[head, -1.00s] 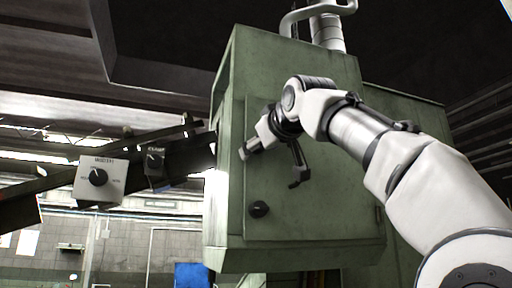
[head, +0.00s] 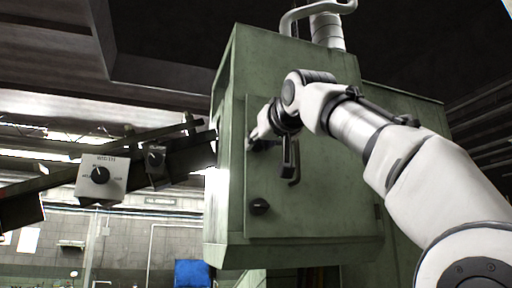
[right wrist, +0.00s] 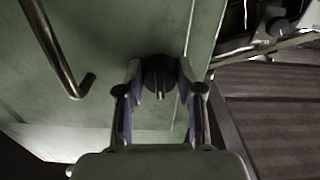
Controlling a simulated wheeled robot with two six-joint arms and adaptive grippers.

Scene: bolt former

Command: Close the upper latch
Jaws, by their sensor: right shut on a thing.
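A green cabinet (head: 330,215) hangs in front of me, with a door facing me. The upper latch (right wrist: 158,72) is a dark round knob with a thin raised bar, near the door's edge in the right wrist view. My right gripper (right wrist: 158,88) is shut on the upper latch, one finger on each side of the bar. In the head view my right gripper (head: 254,141) is at the door's upper left and hides this latch. The lower latch (head: 259,207), a black knob, sits below on the same edge. My left gripper is not in view.
A bent dark door handle (right wrist: 58,55) stands out from the door close to my right gripper. A grey switch box (head: 103,181) with a black dial is on a sloping beam to the left. Pipes (head: 326,30) rise above the cabinet.

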